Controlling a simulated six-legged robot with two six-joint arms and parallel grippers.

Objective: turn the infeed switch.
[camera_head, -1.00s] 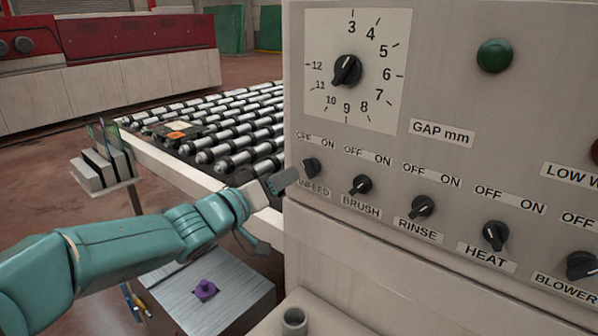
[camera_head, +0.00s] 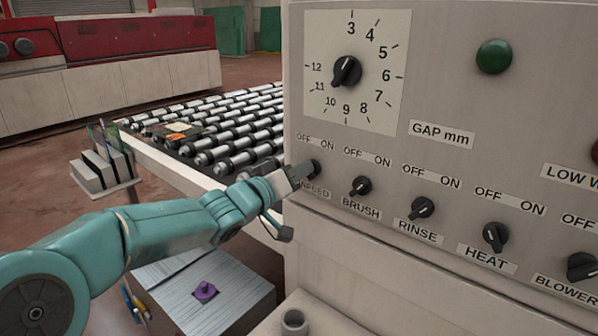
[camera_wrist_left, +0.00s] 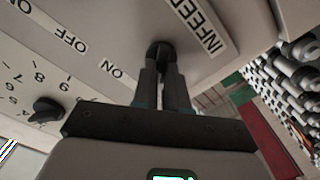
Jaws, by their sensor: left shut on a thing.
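The infeed switch (camera_head: 313,168) is a small black knob at the left end of the row on the grey panel, above its INFEED label and below OFF and ON. My left gripper (camera_head: 300,173) reaches it from the left and partly covers the label. In the left wrist view the two fingers (camera_wrist_left: 163,80) are closed on the dark infeed knob (camera_wrist_left: 160,50). The knob's pointer is hidden, so I cannot tell its setting. My right gripper is not in view.
The brush switch (camera_head: 360,186), rinse switch (camera_head: 421,207) and heat switch (camera_head: 495,236) sit to the right. The gap dial (camera_head: 346,71) is above. A roller conveyor (camera_head: 225,130) lies left of the panel.

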